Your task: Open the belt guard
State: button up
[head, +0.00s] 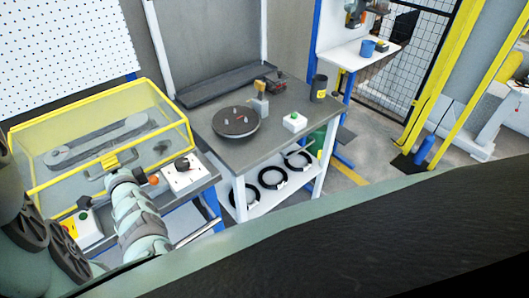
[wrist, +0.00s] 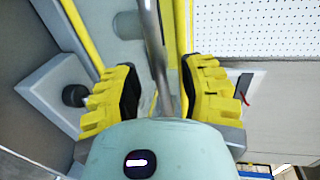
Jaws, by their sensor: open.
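The belt guard (head: 168,105) is a clear box-shaped cover with a yellow frame, at the left in the head view. It sits down over a grey belt drive (head: 100,142) and looks closed. In the wrist view my gripper (wrist: 160,85) is open, and a grey metal bar (wrist: 153,50), seemingly the guard's handle, runs between the fingers. Yellow frame strips (wrist: 80,32) of the guard show beyond it. Whether a finger touches the bar I cannot tell.
A white box with a black knob (head: 183,172) stands right of the guard. Another control box (head: 86,227) stands at front left. A grey table (head: 215,150) to the right carries a round dark turntable (head: 236,122) and a white button box (head: 295,121). Pegboard (head: 65,40) stands behind.

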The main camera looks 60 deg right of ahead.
jog(key=shift+w, duration=0.25)
grip_shut()
dwell(0.3)
